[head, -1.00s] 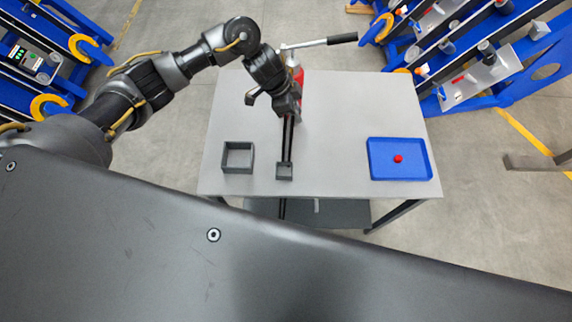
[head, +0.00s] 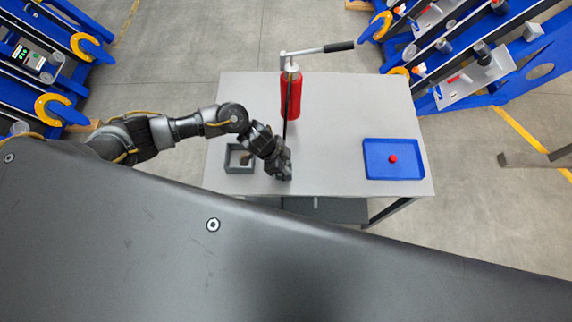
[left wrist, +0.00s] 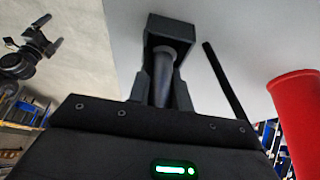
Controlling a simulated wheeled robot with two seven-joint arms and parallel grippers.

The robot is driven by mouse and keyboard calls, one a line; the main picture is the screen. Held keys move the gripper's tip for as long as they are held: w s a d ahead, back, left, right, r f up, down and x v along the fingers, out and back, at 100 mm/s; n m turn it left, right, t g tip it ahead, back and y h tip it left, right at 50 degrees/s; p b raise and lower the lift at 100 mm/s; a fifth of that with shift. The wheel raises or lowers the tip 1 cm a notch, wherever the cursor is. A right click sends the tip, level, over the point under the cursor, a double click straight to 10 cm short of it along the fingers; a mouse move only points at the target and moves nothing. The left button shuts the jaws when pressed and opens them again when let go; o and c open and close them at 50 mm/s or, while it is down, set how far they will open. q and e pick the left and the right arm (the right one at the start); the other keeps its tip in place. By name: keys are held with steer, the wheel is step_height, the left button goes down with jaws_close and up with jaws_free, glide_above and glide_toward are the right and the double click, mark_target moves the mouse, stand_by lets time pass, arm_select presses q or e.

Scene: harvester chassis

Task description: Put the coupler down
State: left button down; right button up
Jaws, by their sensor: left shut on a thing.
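The coupler (left wrist: 165,72) is a dark grey cylinder with a wider round end in the left wrist view. My left gripper (left wrist: 162,90) is shut on it. In the head view my left gripper (head: 285,174) is low at the table's front edge, and its fingers hide the coupler. A dark square holder (left wrist: 171,27) surrounds the coupler's far end in the left wrist view; I cannot tell whether they touch. A thin black hose (head: 285,110) runs along the red pump (head: 291,96) toward the gripper. My right gripper is not in view.
An open grey box (head: 232,167) is just left of the gripper. A blue tray (head: 395,174) with a red round thing (head: 392,159) lies at the right. The pump's lever (head: 325,49) extends right over the back. The table's middle (head: 335,120) is clear.

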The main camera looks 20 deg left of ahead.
arm_select(q)
steer(key=shift+f, duration=0.75)
steer(key=shift+s+f, duration=0.1)
steer(key=shift+s, duration=0.05)
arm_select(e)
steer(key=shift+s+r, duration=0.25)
